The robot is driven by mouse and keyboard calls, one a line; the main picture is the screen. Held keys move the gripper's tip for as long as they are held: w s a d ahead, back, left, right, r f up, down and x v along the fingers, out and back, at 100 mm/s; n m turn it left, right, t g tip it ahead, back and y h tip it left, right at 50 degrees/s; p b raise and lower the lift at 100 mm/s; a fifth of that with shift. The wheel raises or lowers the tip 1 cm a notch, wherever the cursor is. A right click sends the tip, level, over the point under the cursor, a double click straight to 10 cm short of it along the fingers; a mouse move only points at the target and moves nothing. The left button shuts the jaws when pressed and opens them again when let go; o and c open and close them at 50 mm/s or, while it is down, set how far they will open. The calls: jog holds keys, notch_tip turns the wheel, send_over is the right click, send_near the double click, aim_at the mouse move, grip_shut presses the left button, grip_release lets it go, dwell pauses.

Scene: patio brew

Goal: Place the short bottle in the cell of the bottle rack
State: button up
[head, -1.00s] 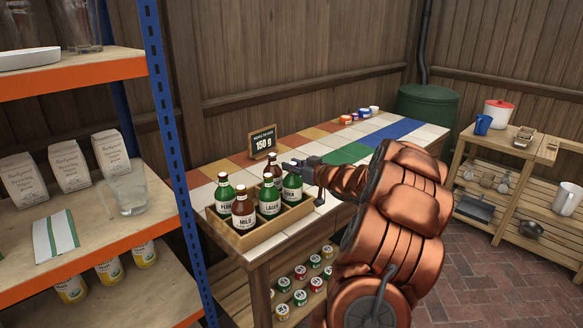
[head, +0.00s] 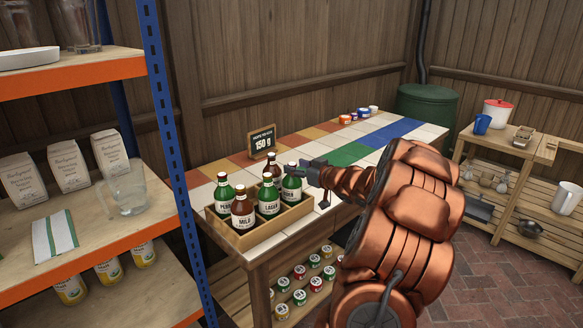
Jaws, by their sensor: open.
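The wooden bottle rack (head: 273,233) stands on the near end of the tiled counter. It holds several upright bottles: a green one at left (head: 223,195), a brown one labelled Mild (head: 243,210), a green one labelled Lager (head: 268,199), a brown one behind (head: 274,172) and a green one at the right (head: 291,188). Which is the short bottle I cannot tell for sure. The right green bottle stands in the rack's right-hand part, closest to my gripper. My gripper (head: 304,168) is open and empty, just right of that bottle's neck. The cell floors are hidden.
A small black sign (head: 262,142) stands behind the rack. A blue-posted shelf (head: 165,110) rises close at left. Several cans (head: 299,272) stand on the shelf below the counter.

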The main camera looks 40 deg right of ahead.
jog(key=s+r, duration=0.1)
jog(key=s, duration=0.8)
jog(key=shift+s+a+r, duration=0.2)
jog(key=shift+a+r, duration=0.05)
jog(key=shift+w, duration=0.1)
jog(key=w+a+m+g+h, duration=0.1)
jog(key=w+a+g+h, duration=0.2)
jog(key=w+a+g, duration=0.15)
jog(key=s+a+f+m+g+h, duration=0.1)
jog(key=s+a+f+g, duration=0.1)
jog(key=a, duration=0.3)
jog(key=s+a+f+g, duration=0.2)
jog(key=a+g, duration=0.1)
jog(key=a, duration=0.3)
jog(key=s+a+f+n+g+y, duration=0.1)
jog(key=s+a+g, duration=0.3)
jog(key=s+a, duration=1)
jog(key=s+a+f+n+g+y, duration=0.1)
jog(key=s+a+f+g+y, duration=0.2)
jog(key=s+a, duration=1.1)
jog(key=shift+s+a+f+n+g+y, duration=0.15)
jog(key=shift+a+f+n+g+y, duration=0.35)
jog(key=shift+g, duration=0.55)
jog(key=shift+d+r, duration=0.15)
jog(key=shift+d, duration=0.15)
